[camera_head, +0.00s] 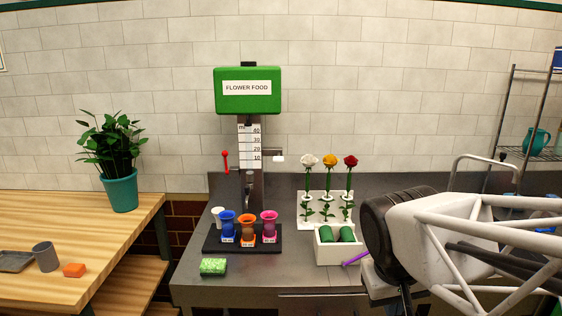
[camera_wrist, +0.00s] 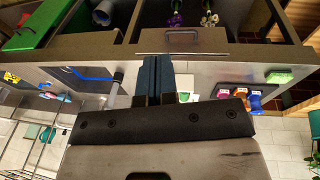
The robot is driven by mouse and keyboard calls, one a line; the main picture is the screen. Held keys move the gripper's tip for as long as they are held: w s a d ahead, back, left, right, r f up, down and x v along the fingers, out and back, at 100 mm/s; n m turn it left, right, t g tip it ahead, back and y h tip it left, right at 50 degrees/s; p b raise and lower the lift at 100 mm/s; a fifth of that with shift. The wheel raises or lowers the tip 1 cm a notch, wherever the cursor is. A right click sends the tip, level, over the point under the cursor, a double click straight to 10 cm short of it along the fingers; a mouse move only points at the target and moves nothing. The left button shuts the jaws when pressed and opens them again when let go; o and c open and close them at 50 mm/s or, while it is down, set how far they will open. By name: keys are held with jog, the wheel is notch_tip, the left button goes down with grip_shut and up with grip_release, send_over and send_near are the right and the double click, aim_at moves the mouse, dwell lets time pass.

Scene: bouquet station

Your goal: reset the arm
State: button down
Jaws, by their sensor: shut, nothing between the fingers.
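My gripper (camera_wrist: 166,60) shows in the wrist view with its two dark blue fingers pressed together and nothing between them. The fingers point up the picture toward a grey drawer front with a handle (camera_wrist: 180,41), and no contact is visible. In the head view, my white and black arm fills the lower right, beside the counter (camera_head: 300,285), and the fingertips cannot be made out. The small vases in blue (camera_head: 227,228), orange (camera_head: 247,230) and pink (camera_head: 268,226) stand on a black tray (camera_head: 213,246), away from my arm.
A green flower food dispenser (camera_head: 248,103) stands behind the vases. White, yellow and red roses (camera_head: 350,161) stand in a white rack, with a white box (camera_head: 338,254) of green rolls before it. A purple stick (camera_head: 356,258) lies close to my arm. A green block (camera_head: 213,267) lies at front left.

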jog(key=shift+m+t+y, duration=0.4)
jog(key=shift+y, duration=0.4)
jog(key=s, duration=0.2)
jog(key=s+f, duration=0.1)
jog(key=s, duration=0.1)
jog(key=shift+s+f, duration=0.15)
jog(key=shift+s, duration=0.25)
